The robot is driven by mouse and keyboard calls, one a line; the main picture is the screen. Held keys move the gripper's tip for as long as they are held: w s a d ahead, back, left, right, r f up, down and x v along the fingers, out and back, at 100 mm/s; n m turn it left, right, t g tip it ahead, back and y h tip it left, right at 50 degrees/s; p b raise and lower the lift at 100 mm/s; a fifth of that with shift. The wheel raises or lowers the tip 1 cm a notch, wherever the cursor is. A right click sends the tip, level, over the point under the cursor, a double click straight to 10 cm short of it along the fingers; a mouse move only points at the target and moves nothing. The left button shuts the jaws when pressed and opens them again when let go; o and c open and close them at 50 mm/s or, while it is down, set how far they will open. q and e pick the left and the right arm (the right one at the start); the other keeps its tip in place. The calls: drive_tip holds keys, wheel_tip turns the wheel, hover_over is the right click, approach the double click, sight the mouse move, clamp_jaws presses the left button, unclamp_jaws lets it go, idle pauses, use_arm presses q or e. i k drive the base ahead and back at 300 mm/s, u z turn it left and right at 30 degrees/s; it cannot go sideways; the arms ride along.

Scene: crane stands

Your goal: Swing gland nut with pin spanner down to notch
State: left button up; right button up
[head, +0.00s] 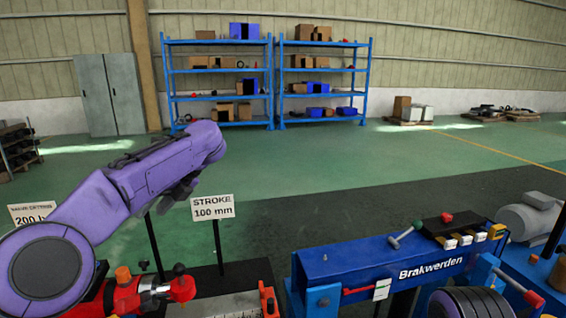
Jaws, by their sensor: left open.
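My left gripper (182,190) hangs at the end of my purple arm, above the left bench and clear of it; it is open and appears empty. Below it lies a red cylinder (123,297) with a silvery collar (149,291), which may be the gland nut, and a red end fitting (181,288). The picture's bottom edge cuts off part of this assembly. I cannot make out the pin spanner or the notch for sure. My right gripper is not in view.
A "STROKE 100 mm" sign (213,207) stands on a post close right of the left gripper. A blue "Brakwerden" stand (345,262) with a grey lever (405,236) fills the right front. Blue shelves (217,71) stand far back. Open green floor lies between.

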sight(144, 300)
drive_tip(key=k, duration=1.4)
